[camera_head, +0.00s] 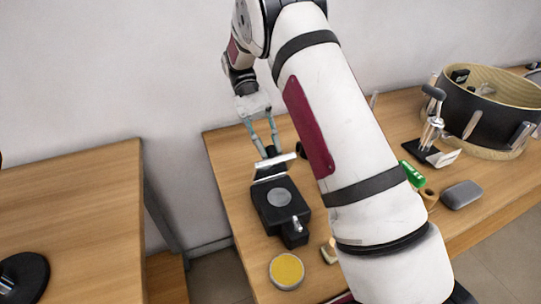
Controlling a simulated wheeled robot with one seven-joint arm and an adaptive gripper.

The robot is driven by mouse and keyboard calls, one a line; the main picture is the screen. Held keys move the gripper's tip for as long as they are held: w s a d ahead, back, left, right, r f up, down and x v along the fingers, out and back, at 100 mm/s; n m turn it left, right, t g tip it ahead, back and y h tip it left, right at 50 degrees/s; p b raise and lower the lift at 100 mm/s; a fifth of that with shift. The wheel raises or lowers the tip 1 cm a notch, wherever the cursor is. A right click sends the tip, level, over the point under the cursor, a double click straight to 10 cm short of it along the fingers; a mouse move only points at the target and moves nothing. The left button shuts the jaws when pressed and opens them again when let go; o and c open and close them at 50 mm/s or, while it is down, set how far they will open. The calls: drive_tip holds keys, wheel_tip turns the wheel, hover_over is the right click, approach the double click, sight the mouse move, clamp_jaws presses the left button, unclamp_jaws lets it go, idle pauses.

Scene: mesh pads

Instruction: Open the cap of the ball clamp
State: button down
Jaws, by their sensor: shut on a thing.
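The ball clamp (281,207) sits on the wooden table, a black block with a round light disc on top and a metal fitting at its near end. Its cap (272,168), with a pale metal strip along it, stands raised at the far end of the block. My gripper (266,153) points down at the far side of the clamp, its fingers close together and shut at the cap. The exact contact is small and partly hidden by the cap.
A round yellow-topped tin (287,270) lies in front of the clamp. Right of my arm are a green item (413,174), a grey case (461,195), a metal-handled tool on a black base (434,130) and a large round drum (490,110). A separate table (75,220) stands left, across a gap.

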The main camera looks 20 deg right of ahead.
drive_tip(key=shift+w+f, duration=0.1)
drive_tip(key=shift+w, duration=0.05)
idle(0.4)
drive_tip(key=c, duration=1.5)
unclamp_jaws()
drive_tip(key=shift+o, duration=0.2)
